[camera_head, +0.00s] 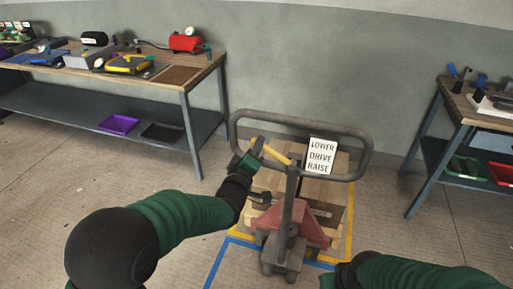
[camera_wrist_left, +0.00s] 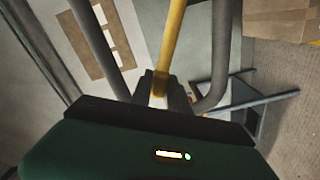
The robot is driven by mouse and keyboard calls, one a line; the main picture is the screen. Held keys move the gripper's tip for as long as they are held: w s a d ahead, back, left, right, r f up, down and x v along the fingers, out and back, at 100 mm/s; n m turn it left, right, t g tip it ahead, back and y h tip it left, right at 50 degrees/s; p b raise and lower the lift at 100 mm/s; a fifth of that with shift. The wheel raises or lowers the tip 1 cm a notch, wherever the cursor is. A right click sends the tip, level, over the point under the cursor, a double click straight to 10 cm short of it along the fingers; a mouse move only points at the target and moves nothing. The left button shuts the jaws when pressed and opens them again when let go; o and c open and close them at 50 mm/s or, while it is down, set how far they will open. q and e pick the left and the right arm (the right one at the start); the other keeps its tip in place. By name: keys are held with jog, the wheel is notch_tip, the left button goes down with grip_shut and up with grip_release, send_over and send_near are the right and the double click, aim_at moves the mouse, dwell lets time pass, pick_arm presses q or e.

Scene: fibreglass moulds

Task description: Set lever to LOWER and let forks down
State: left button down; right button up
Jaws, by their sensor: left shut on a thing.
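The pallet jack's grey loop handle (camera_head: 235,128) stands upright in the middle of the head view. A yellow lever (camera_head: 276,153) sits inside the loop. A white sign on the handle (camera_head: 320,155) reads LOWER, DRIVE, RAISE from top to bottom. My left gripper (camera_head: 256,150) is shut on the lever's left end. In the left wrist view, the yellow lever (camera_wrist_left: 171,45) runs down between the two dark fingers (camera_wrist_left: 162,88). The red jack body (camera_head: 312,228) is below. The forks are mostly hidden under a load. My right arm enters at the lower right; its gripper cannot be made out.
A workbench (camera_head: 205,72) with tools is at the left. Another bench (camera_head: 452,104) with green and red bins below is at the right.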

pick_arm(q)
jog(key=shift+a, duration=0.15)
jog(key=c, duration=1.2)
grip_release()
jog(key=shift+c, duration=0.2)
jog(key=v, duration=1.6)
jog(key=shift+s+b, duration=0.35)
jog(key=shift+b, duration=0.1)
jog(key=shift+a, duration=0.15)
jog(key=s+a+f+m+g+y+p, duration=0.5)
jog(key=a+f+g+p, duration=0.25)
jog(key=a, duration=0.25)
jog(key=s+a+f+m+g, duration=0.1)
jog(key=s+a+g, duration=0.1)
jog(key=s, duration=0.4)
jog(key=s+a+f+m+g+p, duration=0.1)
jog(key=s+a+f+m+g, duration=0.1)
jog(key=s+g, duration=0.3)
jog(key=shift+s+a+f+m+y+p, duration=0.3)
jog(key=shift+s+f, duration=0.05)
jog(key=shift+s, duration=0.25)
